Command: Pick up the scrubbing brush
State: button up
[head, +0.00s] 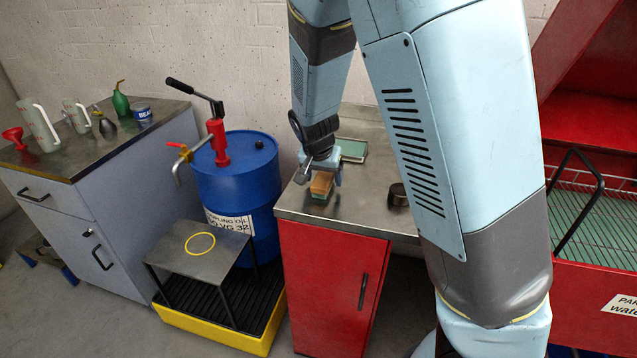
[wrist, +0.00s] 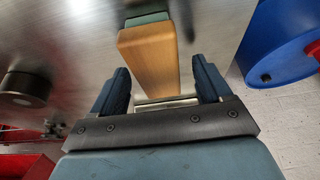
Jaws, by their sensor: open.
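The scrubbing brush (head: 320,185) has a plain wooden back and green bristles below. It sits on the steel top of the red cabinet, near its front left. My gripper (head: 321,169) is open, pointing down right at the brush. In the wrist view the wooden back (wrist: 150,60) shows between the two blue fingers, with gaps on both sides. I cannot tell from this view whether either finger touches it. Part of the brush is hidden behind my gripper in the head view.
A dark round container (head: 398,195) stands right of the brush on the steel top (head: 345,216). A green-lined tray (head: 352,150) lies behind. A blue oil drum (head: 237,180) with a red pump stands left of the cabinet. A red washing station (head: 598,200) is at right.

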aim_at(324, 176)
jog(key=shift+w+f, duration=0.15)
jog(key=shift+f, duration=0.3)
jog(key=shift+f, duration=0.1)
jog(key=c, duration=1.2)
jog(key=shift+r, duration=5.15)
jog(key=o, duration=0.7)
jog(key=shift+c, duration=0.2)
jog(key=c, duration=0.3)
jog(key=shift+c, duration=0.5)
jog(key=shift+d+r, duration=0.1)
